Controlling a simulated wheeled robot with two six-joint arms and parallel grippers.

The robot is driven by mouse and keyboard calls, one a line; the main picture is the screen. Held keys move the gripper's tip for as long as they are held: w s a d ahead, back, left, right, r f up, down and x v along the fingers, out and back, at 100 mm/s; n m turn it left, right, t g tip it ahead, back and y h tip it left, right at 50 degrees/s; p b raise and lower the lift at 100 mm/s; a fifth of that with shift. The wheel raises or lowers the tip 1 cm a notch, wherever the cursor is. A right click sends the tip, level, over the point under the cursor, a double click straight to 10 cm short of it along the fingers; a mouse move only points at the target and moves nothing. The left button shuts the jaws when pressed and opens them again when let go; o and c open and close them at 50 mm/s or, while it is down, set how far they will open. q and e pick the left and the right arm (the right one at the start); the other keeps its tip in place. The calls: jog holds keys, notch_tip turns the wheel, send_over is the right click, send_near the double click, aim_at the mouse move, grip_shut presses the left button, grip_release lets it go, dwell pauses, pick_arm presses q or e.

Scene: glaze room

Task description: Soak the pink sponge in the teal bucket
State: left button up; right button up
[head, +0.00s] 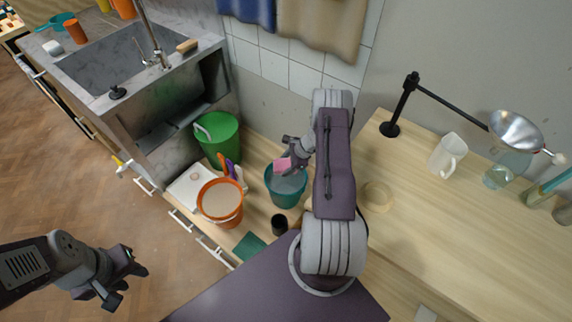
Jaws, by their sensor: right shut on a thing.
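The pink sponge (283,165) is between the fingers of my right gripper (287,157), which is shut on it. The sponge is over the far left part of the teal bucket (286,200). I cannot tell whether it touches the grey liquid surface (291,181) in the bucket. My arm covers part of the bucket's right side. My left gripper (128,278) is empty, with its fingers spread apart, over the wooden floor at the lower left.
An orange bucket (220,212) stands left of the teal one, with a green bucket (226,150) behind it. A black cup (279,225) stands in front. A sink (125,60) is at the far left. At right are a white pitcher (447,155) and a funnel (515,130) on a stand.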

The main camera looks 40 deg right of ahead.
notch_tip(320, 180, down, 10)
jog(key=b, duration=0.8)
jog(key=shift+f, duration=0.15)
dwell(0.6)
notch_tip(320, 180, up, 11)
jog(key=p, duration=0.8)
